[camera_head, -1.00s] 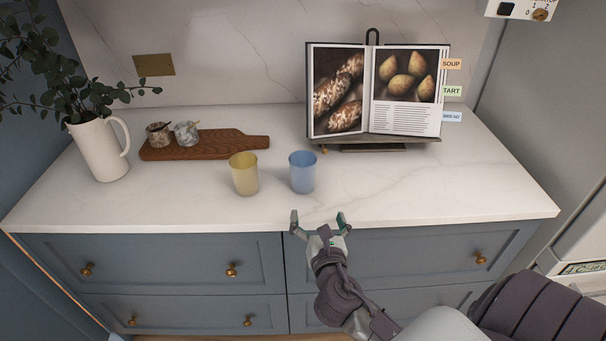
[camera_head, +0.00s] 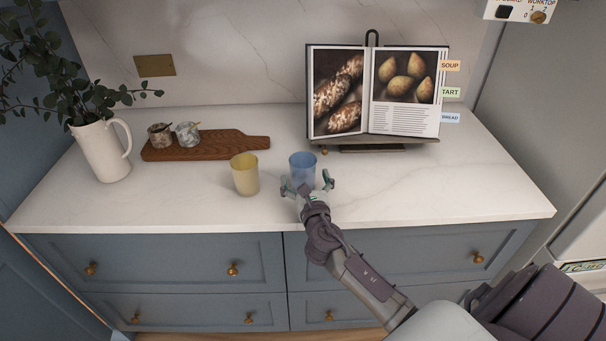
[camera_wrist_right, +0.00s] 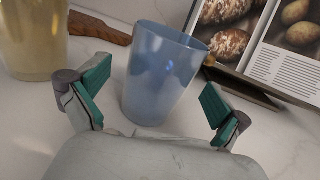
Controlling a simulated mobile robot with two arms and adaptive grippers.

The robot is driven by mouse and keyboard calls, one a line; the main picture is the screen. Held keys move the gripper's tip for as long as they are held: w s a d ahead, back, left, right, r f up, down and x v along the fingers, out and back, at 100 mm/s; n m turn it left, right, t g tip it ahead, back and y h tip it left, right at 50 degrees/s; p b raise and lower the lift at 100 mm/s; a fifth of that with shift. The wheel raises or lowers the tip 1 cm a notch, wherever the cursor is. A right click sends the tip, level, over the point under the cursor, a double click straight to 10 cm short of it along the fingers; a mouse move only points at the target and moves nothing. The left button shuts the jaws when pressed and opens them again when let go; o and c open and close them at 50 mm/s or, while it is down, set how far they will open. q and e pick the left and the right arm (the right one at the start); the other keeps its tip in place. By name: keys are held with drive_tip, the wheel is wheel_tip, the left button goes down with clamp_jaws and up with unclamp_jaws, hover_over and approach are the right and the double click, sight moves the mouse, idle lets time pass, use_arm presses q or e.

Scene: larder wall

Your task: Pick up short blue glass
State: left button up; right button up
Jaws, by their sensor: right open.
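The short blue glass (camera_head: 302,166) stands upright on the white counter, right of the yellow glass. It also shows in the right wrist view (camera_wrist_right: 160,75), where it lies ahead of and partly between the two open fingers. My right gripper (camera_head: 308,183) is open, at the near side of the blue glass, with one finger to each side of its lower part. In the wrist view there are gaps between the fingers (camera_wrist_right: 155,105) and the glass. The base of the glass is partly hidden by the gripper in the head view. My left gripper is not in view.
The yellow glass (camera_head: 244,175) stands close on the left. A wooden board (camera_head: 215,146) with two small pots is behind it. A cookbook on a stand (camera_head: 375,142) is behind to the right. A white jug (camera_head: 101,153) with foliage stands far left. The counter's right front is clear.

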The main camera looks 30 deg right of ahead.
drive_tip(key=shift+x, duration=1.2)
drive_tip(key=shift+s, duration=0.1)
drive_tip(key=shift+c, duration=1.2)
drive_tip(key=c, duration=1.1)
drive_tip(key=shift+c, duration=0.4)
drive_tip(key=shift+r, duration=0.15)
